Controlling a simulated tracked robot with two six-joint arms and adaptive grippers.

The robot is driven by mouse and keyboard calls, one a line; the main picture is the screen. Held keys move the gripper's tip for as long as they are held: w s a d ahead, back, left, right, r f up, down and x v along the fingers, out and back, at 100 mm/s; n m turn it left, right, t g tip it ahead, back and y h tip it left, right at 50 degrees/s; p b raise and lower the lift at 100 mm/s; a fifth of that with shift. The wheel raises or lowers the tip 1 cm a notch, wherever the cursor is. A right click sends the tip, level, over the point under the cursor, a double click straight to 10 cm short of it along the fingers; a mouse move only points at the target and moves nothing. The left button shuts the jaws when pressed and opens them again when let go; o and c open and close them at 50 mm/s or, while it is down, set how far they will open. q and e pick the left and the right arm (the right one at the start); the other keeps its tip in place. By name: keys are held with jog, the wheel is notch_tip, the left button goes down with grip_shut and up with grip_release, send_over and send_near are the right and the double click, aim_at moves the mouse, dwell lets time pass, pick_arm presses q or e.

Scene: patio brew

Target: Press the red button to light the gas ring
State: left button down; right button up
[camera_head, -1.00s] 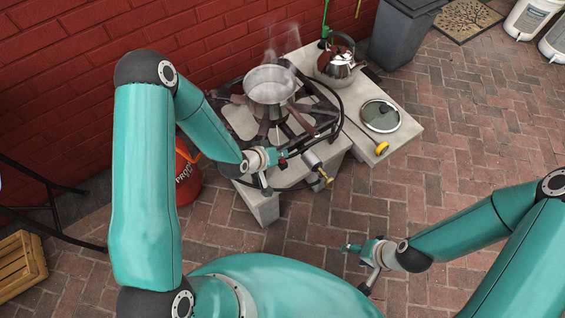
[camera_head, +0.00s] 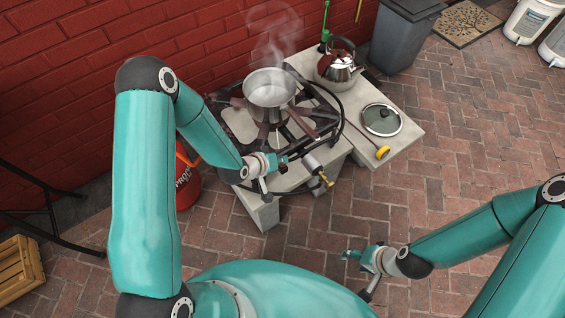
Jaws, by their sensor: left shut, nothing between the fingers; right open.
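The gas ring (camera_head: 244,126) is a dark metal frame on pale concrete blocks, with a steaming silver pot (camera_head: 270,88) on it. A grey igniter or regulator body with a brass fitting (camera_head: 325,181) sits at the ring's front. My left gripper (camera_head: 284,159) is shut and empty, its tip at the ring's front edge just left of that body. The red button is not clearly visible; the fingertips may cover it, and I cannot tell whether they touch it. No flame can be made out under the pot. My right gripper (camera_head: 356,255) is open and empty over the brick floor.
A kettle (camera_head: 340,70), a glass lid (camera_head: 381,119) and a yellow-ended tool (camera_head: 382,152) rest on the concrete slab (camera_head: 400,145). A red gas bottle (camera_head: 187,187) stands left of the ring. A black hose curves along the ring's right side.

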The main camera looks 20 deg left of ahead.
pick_arm(q)
jog(key=shift+f, duration=0.1)
dwell(0.5)
jog(key=shift+s+f+b, duration=0.1)
jog(key=shift+f+b, duration=0.25)
jog(key=shift+b, duration=0.25)
jog(key=shift+r, duration=0.5)
jog(key=shift+r+p, duration=1.75)
jog(key=shift+r, duration=1.25)
